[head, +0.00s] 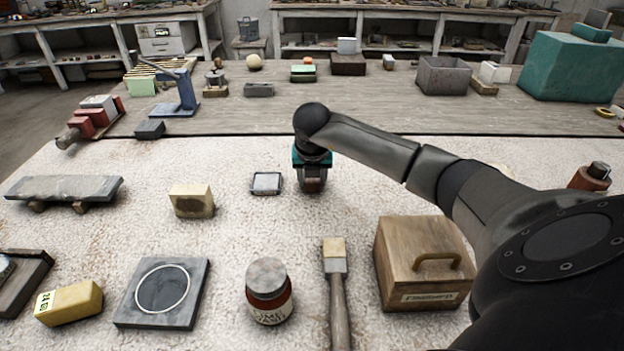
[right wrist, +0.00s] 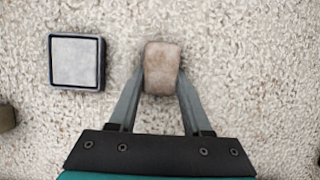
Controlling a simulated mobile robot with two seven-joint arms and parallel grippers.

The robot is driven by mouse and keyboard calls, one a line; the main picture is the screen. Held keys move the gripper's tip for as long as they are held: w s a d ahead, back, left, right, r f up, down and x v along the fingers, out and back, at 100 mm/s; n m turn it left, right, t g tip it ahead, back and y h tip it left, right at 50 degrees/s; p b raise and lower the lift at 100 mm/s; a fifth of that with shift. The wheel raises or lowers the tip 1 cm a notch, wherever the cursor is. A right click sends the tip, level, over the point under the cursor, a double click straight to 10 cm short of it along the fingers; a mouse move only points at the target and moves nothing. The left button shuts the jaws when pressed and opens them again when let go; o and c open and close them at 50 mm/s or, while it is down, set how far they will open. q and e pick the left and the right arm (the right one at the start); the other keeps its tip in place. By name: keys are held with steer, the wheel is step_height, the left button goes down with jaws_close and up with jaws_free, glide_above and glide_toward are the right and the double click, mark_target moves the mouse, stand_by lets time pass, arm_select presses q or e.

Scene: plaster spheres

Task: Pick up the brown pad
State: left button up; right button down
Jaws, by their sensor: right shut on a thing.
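The brown pad (right wrist: 162,66) is a small, rounded brown block in the right wrist view. My right gripper (right wrist: 161,78) has a finger against each side of it and is shut on it. In the head view the right gripper (head: 312,172) points down at the middle of the white table, and the pad's brown side (head: 312,184) shows under it. I cannot tell whether the pad touches the table. My left gripper is not in view.
A small grey square with a dark frame (head: 266,183) lies just left of the gripper. A yellowish block (head: 192,200) is further left.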

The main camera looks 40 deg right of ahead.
steer(key=shift+r, duration=0.6)
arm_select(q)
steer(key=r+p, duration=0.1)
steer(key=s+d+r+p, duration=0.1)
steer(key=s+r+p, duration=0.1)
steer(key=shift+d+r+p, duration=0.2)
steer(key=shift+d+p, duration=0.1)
arm_select(e)
step_height(320, 180, up, 19)
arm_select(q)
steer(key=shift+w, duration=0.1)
arm_select(e)
steer(key=shift+f, duration=0.1)
steer(key=c, duration=0.9)
jaws_free()
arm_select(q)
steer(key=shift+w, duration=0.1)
arm_select(e)
jaws_close()
